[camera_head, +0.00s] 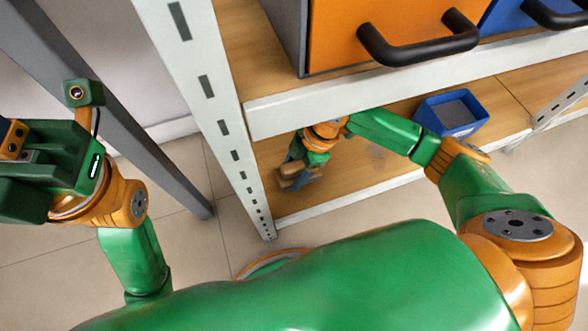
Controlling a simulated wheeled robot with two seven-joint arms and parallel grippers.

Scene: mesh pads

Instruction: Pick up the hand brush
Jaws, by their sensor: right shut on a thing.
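My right arm reaches under the upper shelf to the left end of the low wooden shelf. My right gripper (292,178) is there, small and partly hidden by its own wrist. It is shut on a brown thing that looks like the hand brush (288,173). The brush's full shape does not show, and I cannot tell whether it touches the shelf. My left gripper (12,140) is raised at the left edge of the view, away from the shelf. Its fingertips do not show clearly.
A blue bin (452,113) stands on the low shelf (350,190) to the right. A white slotted post (222,130) rises just left of my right gripper. An orange drawer (345,30) with a black handle sits above. A grey post (100,95) stands near my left arm.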

